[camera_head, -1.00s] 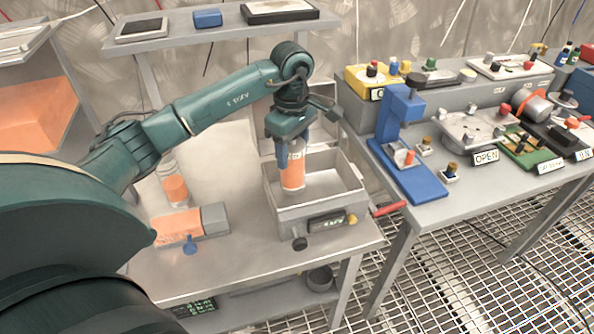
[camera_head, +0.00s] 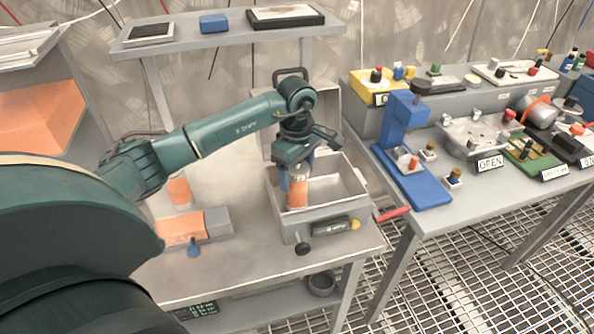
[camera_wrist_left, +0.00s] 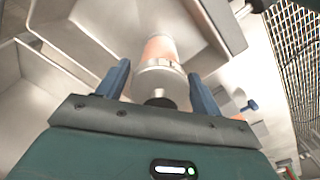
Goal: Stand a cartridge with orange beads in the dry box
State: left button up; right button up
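The cartridge with orange beads (camera_head: 298,192) is upright inside the open dry box (camera_head: 345,208), near its left wall. My left gripper (camera_head: 297,173) reaches down over the box, with its blue fingers on either side of the cartridge's upper end. My right gripper is not in view.
Another orange-filled cartridge (camera_head: 179,191) stands on the table to the left. An orange and grey block (camera_head: 190,228) lies in front of it. A blue press (camera_head: 405,150) stands on the bench at right. A red handle (camera_head: 392,214) sticks out right of the box.

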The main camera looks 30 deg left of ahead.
pick_arm(q)
jog(key=shift+o, duration=0.7)
